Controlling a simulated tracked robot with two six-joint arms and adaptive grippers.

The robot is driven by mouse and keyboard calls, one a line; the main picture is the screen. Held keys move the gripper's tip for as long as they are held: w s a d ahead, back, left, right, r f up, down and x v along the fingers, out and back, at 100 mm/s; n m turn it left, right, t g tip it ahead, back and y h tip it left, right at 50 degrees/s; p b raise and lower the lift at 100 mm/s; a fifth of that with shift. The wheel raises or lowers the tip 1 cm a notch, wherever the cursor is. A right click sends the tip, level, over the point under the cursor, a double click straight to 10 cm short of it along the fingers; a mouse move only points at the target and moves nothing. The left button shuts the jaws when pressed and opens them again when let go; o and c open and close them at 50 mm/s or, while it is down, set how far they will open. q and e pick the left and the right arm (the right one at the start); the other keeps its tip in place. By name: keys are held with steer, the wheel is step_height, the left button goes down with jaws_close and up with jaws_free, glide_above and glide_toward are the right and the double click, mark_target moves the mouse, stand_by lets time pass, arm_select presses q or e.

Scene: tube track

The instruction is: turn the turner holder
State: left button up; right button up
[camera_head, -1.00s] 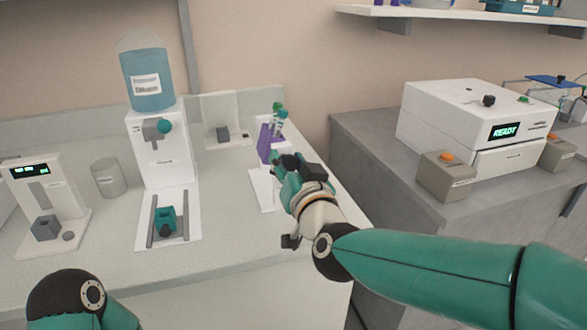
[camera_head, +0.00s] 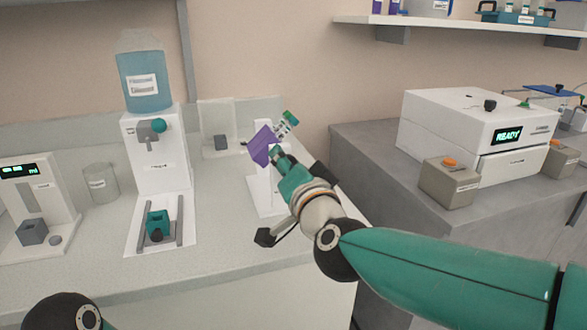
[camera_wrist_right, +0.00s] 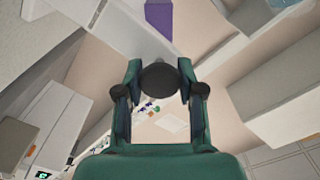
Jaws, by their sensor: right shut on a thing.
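The turner's purple holder (camera_head: 262,147) is on a white stand (camera_head: 265,193) near the counter's right side. It is tilted, and tubes with green caps (camera_head: 289,122) stick out of it to the upper right. My right gripper (camera_head: 280,157) is in front of the holder. In the right wrist view my right gripper (camera_wrist_right: 160,80) is shut on a dark round knob (camera_wrist_right: 159,79), with part of the purple holder (camera_wrist_right: 159,15) beyond it. The gripper hides part of the stand in the head view. My left gripper is out of view; only a piece of that arm shows at the bottom left.
To the left stand a dispenser with a blue tank (camera_head: 146,80), a glass beaker (camera_head: 101,183) and a device with a green display (camera_head: 38,205). A white machine reading READY (camera_head: 470,125) sits on the grey bench at right.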

steer(key=shift+w+d+m+b, duration=0.15)
steer(key=shift+m+b, duration=0.65)
steer(key=shift+m, duration=0.6)
steer(key=shift+d+m+b, duration=0.15)
steer(key=shift+m+b, duration=0.6)
steer(key=shift+m, duration=0.65)
steer(key=shift+f+m+b, duration=0.1)
steer(key=shift+m+b, duration=1.15)
steer(key=shift+m, duration=1.15)
steer(key=shift+f+m+b, duration=0.15)
steer(key=shift+m+b, duration=0.5)
steer(key=shift+m, duration=0.75)
steer(key=shift+f+m+b, duration=0.1)
steer(key=shift+m+b, duration=0.5)
steer(key=shift+m, duration=0.8)
steer(key=shift+a+f+m+b, duration=0.1)
steer(key=shift+m+b, duration=0.35)
steer(key=shift+m, duration=0.7)
steer(key=shift+a+f+m+b, duration=0.1)
steer(key=shift+m+b, duration=0.3)
steer(key=shift+m, duration=0.75)
steer(key=o, duration=1.1)
steer(key=shift+o, duration=0.2)
steer(key=shift+r, duration=0.1)
